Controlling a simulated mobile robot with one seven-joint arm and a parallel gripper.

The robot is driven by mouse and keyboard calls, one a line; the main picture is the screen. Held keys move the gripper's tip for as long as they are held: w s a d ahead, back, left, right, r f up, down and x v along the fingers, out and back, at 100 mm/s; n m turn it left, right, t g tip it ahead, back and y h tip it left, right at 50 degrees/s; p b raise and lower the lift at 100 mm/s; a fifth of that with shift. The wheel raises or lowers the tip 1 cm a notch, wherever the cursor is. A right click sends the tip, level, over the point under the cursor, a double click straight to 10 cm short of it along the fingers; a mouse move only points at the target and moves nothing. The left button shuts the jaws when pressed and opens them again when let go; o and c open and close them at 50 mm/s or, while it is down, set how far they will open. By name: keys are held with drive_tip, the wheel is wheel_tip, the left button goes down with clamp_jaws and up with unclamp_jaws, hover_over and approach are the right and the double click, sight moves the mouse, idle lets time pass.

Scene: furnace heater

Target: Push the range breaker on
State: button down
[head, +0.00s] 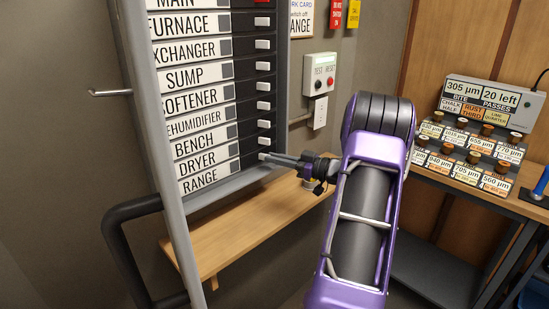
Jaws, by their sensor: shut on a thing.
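The breaker panel (245,190) stands left of centre, with a column of white labels and a pale switch on each row. The range label (200,180) is the lowest. The range breaker (262,156) is at the right end of that row, partly covered by my fingertips. My gripper (274,158) reaches in from the right, with its narrow fingers closed at this switch. The dryer breaker (265,141) sits just above the fingers. I cannot tell from this view whether the range switch is on or off.
The panel's grey frame edge (283,100) stands close to my fingers. A wooden bench (235,230) lies below. A test/reset box (320,75) is on the wall behind. A table with several labelled jars (465,150) is at right.

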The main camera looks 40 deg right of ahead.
drive_tip(key=shift+w+r, duration=0.1)
drive_tip(key=shift+r, duration=0.05)
idle(0.3)
drive_tip(key=c, duration=0.9)
unclamp_jaws()
drive_tip(key=v, duration=1.7)
drive_tip(key=shift+d, duration=0.35)
